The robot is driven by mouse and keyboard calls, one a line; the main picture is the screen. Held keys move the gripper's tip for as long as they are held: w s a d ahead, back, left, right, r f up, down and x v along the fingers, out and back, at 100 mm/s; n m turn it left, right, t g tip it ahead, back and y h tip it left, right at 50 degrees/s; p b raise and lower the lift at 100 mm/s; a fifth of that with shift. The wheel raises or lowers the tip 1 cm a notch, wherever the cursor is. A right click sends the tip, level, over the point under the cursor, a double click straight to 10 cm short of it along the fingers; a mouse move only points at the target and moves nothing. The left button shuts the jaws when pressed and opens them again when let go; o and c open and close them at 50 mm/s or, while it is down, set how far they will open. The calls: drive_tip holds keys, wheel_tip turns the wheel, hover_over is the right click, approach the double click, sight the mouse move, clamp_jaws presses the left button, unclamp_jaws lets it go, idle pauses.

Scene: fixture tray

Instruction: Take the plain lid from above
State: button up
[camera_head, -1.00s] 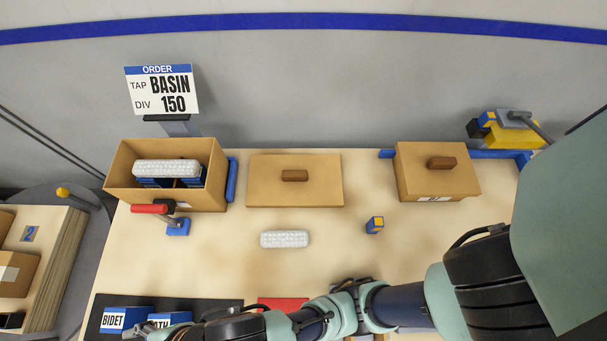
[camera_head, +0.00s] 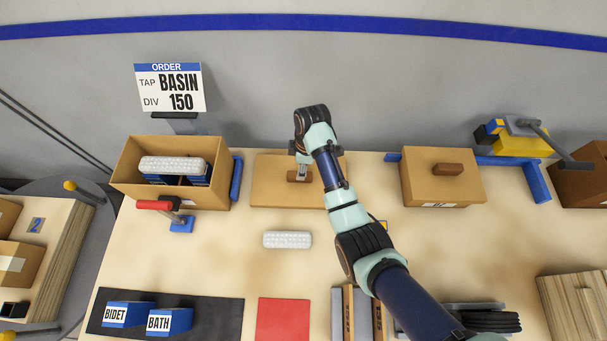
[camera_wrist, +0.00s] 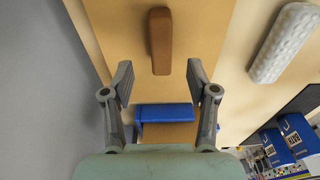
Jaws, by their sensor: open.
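The plain lid (camera_head: 270,180) is a flat tan cardboard panel with a brown bar handle (camera_head: 292,177), lying at the back middle of the table. My gripper (camera_head: 302,171) is above it, fingers pointing down near the handle and partly hiding it. In the wrist view the gripper (camera_wrist: 161,82) is open and empty. There the handle (camera_wrist: 160,40) appears beyond the fingertips, roughly centred between them, with lid surface (camera_wrist: 205,30) on both sides. I cannot tell how high the fingertips are above the handle.
An open box (camera_head: 128,175) stands left, with a blue block (camera_head: 236,180) beside it. A box with a handled top (camera_head: 425,180) stands right. A bubble-wrap pad (camera_head: 287,240) lies in front. A red-handled clamp (camera_head: 160,205) is front left.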

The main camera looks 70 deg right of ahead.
drive_tip(key=f, duration=0.2)
drive_tip(key=f+b, duration=0.1)
drive_tip(key=f, duration=0.3)
drive_tip(key=shift+w+a+f, duration=0.2)
drive_tip(key=shift+w+f, duration=0.1)
drive_tip(key=shift+w, duration=0.05)
drive_tip(key=shift+f, duration=0.2)
drive_tip(key=shift+c, duration=0.3)
clamp_jaws()
